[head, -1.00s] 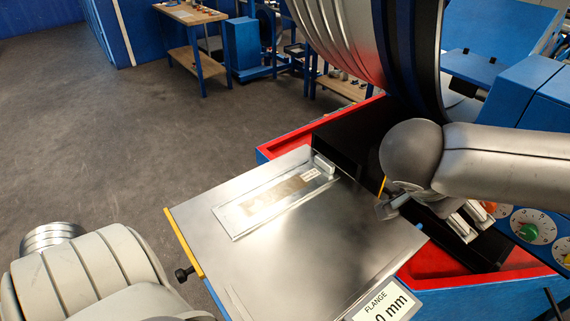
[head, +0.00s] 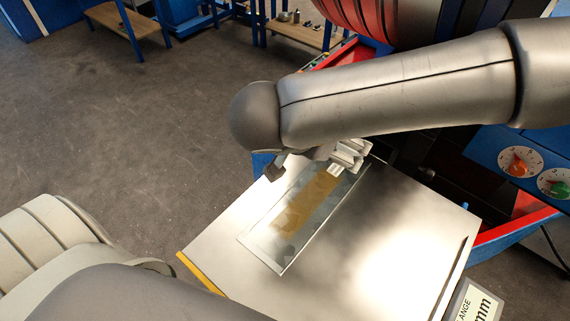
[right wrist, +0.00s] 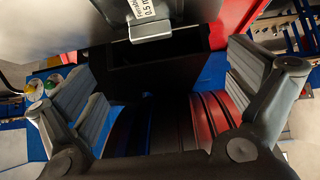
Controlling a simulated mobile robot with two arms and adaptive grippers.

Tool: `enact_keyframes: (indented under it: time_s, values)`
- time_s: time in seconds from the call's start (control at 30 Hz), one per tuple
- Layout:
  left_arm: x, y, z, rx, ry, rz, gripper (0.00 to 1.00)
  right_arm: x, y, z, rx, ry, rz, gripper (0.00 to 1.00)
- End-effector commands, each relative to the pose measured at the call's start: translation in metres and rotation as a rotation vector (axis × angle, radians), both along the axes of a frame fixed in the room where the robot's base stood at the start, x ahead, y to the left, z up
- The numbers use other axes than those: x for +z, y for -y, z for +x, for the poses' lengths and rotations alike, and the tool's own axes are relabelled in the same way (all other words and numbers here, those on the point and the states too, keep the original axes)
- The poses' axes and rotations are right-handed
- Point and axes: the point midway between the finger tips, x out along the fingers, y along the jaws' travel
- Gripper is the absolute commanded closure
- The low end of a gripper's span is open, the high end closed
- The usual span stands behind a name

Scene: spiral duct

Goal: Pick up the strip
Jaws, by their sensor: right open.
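The strip (head: 285,222) is a flat, shiny metal piece with a brownish patch, lying on the bright metal plate (head: 370,260). There, a metal end tab (right wrist: 151,31) and a white label marked 0.5 show at the top, beyond the fingers. My left arm is at the lower left of the head view, its gripper out of frame.
The plate has a yellow left edge (head: 200,272) and a flange label (head: 477,304) at its front right. A red-edged machine with dials (head: 520,162) stands at the right. A workbench (head: 122,22) is at the back. The floor at the left is clear.

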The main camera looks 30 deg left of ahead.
Motion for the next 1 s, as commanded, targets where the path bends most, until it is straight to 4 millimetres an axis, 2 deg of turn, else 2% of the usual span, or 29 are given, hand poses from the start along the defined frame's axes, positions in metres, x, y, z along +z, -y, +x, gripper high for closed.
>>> enact_keyframes:
  time_s: [0.1,0.17,0.4,0.5,0.57,0.8,1.0]
  values:
    - [0.004,-0.012,0.001,-0.002,0.001,0.014,0.60,-0.004,0.002,0.006,-0.004,-0.001,-0.001,0.00]
    - [0.008,-0.010,0.001,0.000,0.000,0.011,0.60,-0.009,0.003,0.012,-0.005,-0.002,0.000,0.00]
    - [0.020,0.029,-0.003,-0.002,-0.005,-0.035,0.60,-0.034,0.008,0.035,-0.003,-0.002,0.000,0.00]
    - [0.021,0.035,-0.003,-0.003,-0.004,-0.042,0.60,-0.038,0.009,0.039,-0.002,0.000,-0.001,0.00]
    - [0.024,0.033,-0.003,-0.003,-0.004,-0.040,0.60,-0.040,0.010,0.041,-0.001,-0.002,0.000,0.00]
    - [0.048,0.004,-0.002,-0.002,-0.002,-0.006,0.60,-0.055,0.017,0.059,-0.004,-0.003,-0.002,0.00]
    - [0.056,0.002,-0.001,0.002,-0.002,-0.004,0.60,-0.072,0.020,0.074,-0.003,-0.001,0.000,0.00]
